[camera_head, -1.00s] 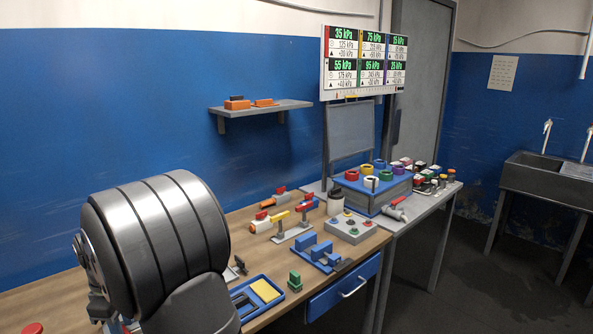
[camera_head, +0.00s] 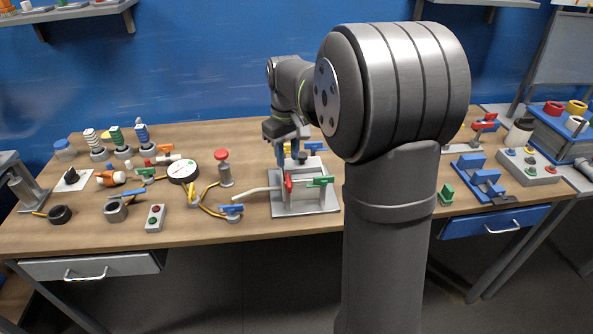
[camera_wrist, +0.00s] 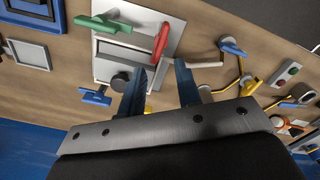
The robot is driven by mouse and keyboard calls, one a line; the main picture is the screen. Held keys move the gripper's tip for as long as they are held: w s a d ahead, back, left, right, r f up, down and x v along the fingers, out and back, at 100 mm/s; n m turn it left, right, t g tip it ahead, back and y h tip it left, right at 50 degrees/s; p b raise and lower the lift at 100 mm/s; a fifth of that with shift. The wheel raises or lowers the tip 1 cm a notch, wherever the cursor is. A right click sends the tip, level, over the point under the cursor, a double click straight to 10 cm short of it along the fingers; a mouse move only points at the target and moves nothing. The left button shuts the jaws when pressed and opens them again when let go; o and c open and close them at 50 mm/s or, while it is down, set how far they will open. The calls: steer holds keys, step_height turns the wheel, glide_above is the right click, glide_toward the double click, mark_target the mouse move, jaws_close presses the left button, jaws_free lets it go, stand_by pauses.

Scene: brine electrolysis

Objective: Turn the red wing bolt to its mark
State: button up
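A red winged handle (camera_head: 288,183), which looks like the red wing bolt, stands on a pale metal fixture (camera_head: 290,209) in the middle of the bench. It also shows in the wrist view (camera_wrist: 161,41). A green handle (camera_head: 318,181) sits beside it on the same fixture, to the right in the head view and to the left in the wrist view (camera_wrist: 103,23). My gripper (camera_wrist: 160,84) is open and empty, its two blue fingers apart. The red handle lies beyond the fingertips, not between them. The head view shows my gripper (camera_head: 290,152) behind the handle. No mark is readable.
A blue handle (camera_head: 230,210), a round gauge (camera_head: 183,172) and a red-topped post (camera_head: 223,168) stand left of the fixture. A button box (camera_head: 155,218) stands farther left. A blue-handled part (camera_wrist: 95,97) lies near the fixture in the wrist view. Bare wood shows along the back.

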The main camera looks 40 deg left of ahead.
mark_target(288, 179)
step_height(288, 179, up, 10)
steer(key=m, duration=0.5)
steer(key=f, duration=1.7)
steer(key=shift+s+d+f, duration=0.15)
steer(key=shift+s+d, duration=0.05)
steer(key=shift+d, duration=0.05)
